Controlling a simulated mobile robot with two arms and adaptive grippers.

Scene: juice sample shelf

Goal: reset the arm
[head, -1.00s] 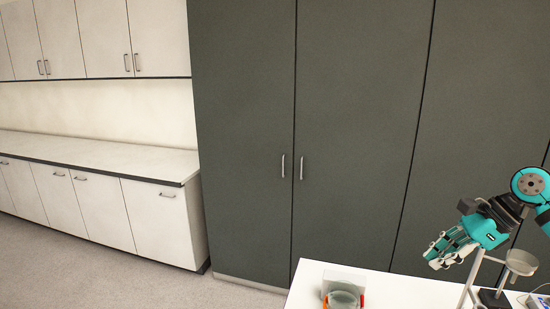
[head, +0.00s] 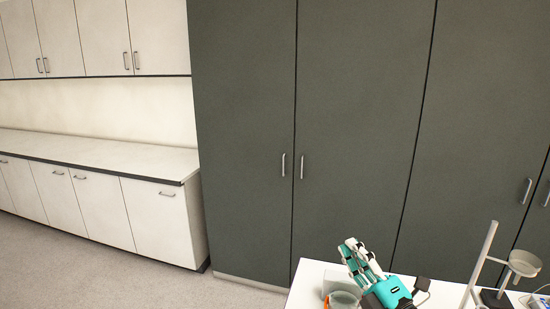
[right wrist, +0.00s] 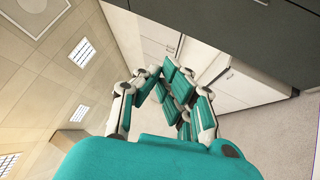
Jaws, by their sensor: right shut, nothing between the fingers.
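My right gripper (head: 352,246) is teal and white and shows at the bottom of the head view, over the white table (head: 311,278). Its fingers point up and a little left, shut with nothing between them. In the right wrist view the fingers (right wrist: 178,72) point towards the white cabinets, and no object is in them. A clear glass vessel (head: 343,299) with orange-red at its side stands just left of the gripper, partly cut off by the frame. My left gripper is in neither view.
A pale stand with a ring-shaped holder (head: 523,264) rises at the table's right. Tall dark cabinets (head: 360,130) stand behind the table. A white counter (head: 100,150) runs along the left wall, with open floor (head: 90,275) before it.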

